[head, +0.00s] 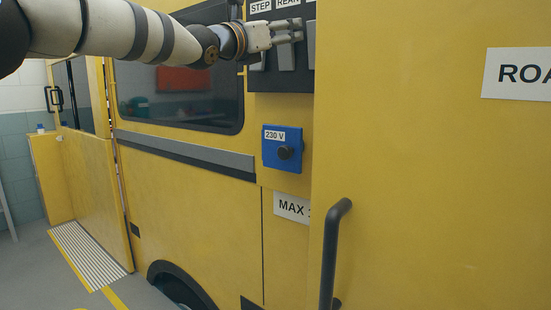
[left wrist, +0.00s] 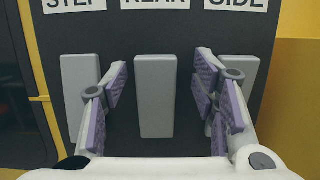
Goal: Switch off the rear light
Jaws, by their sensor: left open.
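A dark switch panel (head: 281,81) is on the yellow vehicle side at the top of the head view, partly cut off. In the left wrist view it carries three grey upright rockers under labels STEP, REAR and SIDE. The REAR rocker (left wrist: 155,97) is in the middle, the STEP rocker (left wrist: 78,85) to its left, and the SIDE rocker (left wrist: 228,75) to its right, partly hidden by a finger. My left gripper (head: 290,32) is open and empty in front of the panel. Its fingers (left wrist: 161,75) stand either side of the REAR rocker; contact cannot be told. My right gripper is out of view.
A blue 230 V box (head: 270,157) with a black knob is below the panel. A black handle (head: 330,250) stands on the nearer yellow panel at right. A dark window (head: 215,85) is left of the switches. A ribbed ramp strip (head: 88,252) lies at lower left.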

